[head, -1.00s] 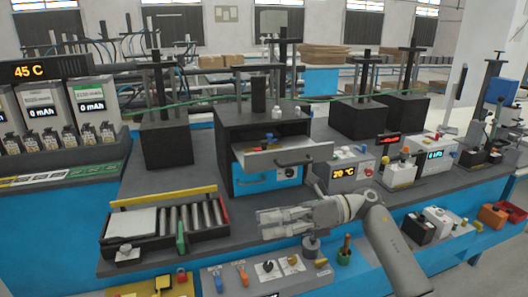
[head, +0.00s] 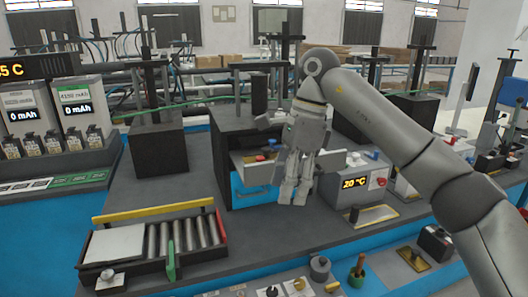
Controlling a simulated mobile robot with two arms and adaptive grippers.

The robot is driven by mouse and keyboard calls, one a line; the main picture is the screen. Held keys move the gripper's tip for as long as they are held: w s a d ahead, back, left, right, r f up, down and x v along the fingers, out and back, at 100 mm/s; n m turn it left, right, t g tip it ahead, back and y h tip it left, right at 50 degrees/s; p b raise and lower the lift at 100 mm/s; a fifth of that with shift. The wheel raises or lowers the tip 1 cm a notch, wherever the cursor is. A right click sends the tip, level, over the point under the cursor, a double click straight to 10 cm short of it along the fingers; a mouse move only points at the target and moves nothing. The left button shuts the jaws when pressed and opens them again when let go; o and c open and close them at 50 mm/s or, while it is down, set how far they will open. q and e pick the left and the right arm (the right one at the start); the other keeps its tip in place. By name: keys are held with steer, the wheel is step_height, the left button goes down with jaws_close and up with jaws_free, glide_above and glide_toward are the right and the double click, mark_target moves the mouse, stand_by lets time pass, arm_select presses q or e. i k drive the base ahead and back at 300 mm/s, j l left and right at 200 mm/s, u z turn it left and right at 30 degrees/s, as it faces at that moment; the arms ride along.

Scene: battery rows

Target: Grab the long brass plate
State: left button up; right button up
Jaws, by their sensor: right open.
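A flat brass-edged plate (head: 369,217) lies on the grey bench in front of the 20 °C box, with something pale on top. A smaller brass plate (head: 413,258) with a dark knob lies nearer the front edge. I cannot tell for sure which of these is the long brass plate. My right gripper (head: 294,198) points down, open and empty, in front of the black press, to the left of the brass-edged plate and apart from it. My left gripper is not in view.
A roller tray (head: 88,276) with a yellow bar (head: 155,210) stands at the left. The 20 °C box (head: 334,187) stands right of my gripper. The open drawer (head: 250,172) of the press is partly hidden behind my gripper. Bare bench lies in front of the press.

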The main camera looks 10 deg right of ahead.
mark_target(267, 154)
steer(key=i, duration=1.1)
